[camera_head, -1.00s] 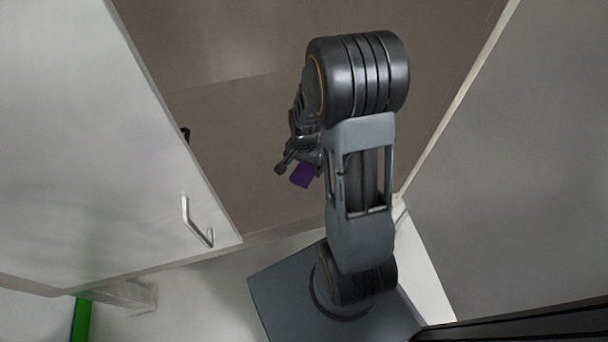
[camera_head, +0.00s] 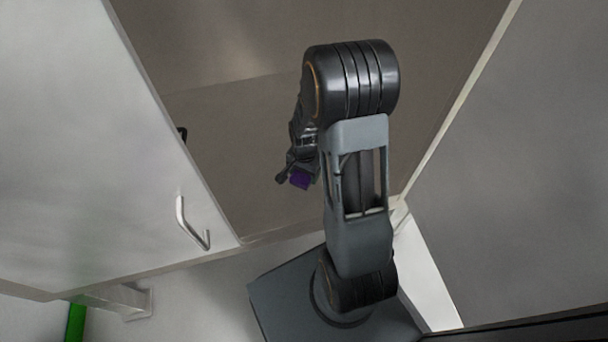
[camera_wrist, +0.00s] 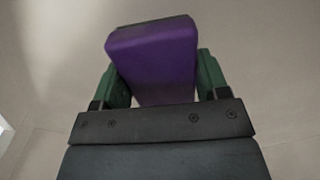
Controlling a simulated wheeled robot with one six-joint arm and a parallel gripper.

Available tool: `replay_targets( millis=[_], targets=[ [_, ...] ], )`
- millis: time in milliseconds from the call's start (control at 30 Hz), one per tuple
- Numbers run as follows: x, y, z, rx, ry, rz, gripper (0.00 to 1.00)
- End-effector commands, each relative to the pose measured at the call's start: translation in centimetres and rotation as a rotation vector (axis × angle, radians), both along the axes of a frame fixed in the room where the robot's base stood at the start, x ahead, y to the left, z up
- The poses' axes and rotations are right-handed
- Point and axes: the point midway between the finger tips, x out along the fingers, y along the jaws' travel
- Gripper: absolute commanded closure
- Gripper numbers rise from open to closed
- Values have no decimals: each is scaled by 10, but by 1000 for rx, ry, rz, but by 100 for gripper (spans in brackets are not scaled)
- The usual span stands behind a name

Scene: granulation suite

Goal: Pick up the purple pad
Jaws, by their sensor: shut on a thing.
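The purple pad (camera_wrist: 155,60) is a block with a flat face, held between the two green fingers of my gripper (camera_wrist: 158,82) in the wrist view. My gripper is shut on it, one finger on each side. Part of the gripper is hidden behind my arm.
A pale door panel (camera_head: 90,150) with a metal handle (camera_head: 190,225) stands at left. Another pale panel (camera_head: 520,170) stands at right. The brown-grey interior (camera_head: 235,130) between them looks empty near my gripper. A green strip (camera_head: 76,323) shows at lower left.

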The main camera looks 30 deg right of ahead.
Motion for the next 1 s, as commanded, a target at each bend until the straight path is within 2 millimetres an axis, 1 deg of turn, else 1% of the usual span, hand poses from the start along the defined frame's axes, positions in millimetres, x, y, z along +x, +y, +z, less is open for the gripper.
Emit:
replay_targets(
  millis=[33, 100, 133, 167, 367, 467, 567, 700, 767, 900, 1000],
  targets=[
    [0, 0, 0, 0, 0, 0, 51],
    [0, 0, 0, 0, 0, 0, 57],
    [0, 0, 0, 0, 0, 0, 57],
    [0, 0, 0, 0, 0, 0, 61],
    [0, 0, 1, 0, 0, 0, 61],
    [0, 0, 6, 0, -1, 0, 61],
    [0, 0, 15, 0, -1, 0, 61],
    [1, 0, 38, -1, -3, 0, 61],
    [-8, 1, 48, -1, -3, -1, 61],
    [-35, 5, 81, -1, -4, -1, 61],
    [-54, 8, 102, -1, -4, -2, 61]
  ],
)
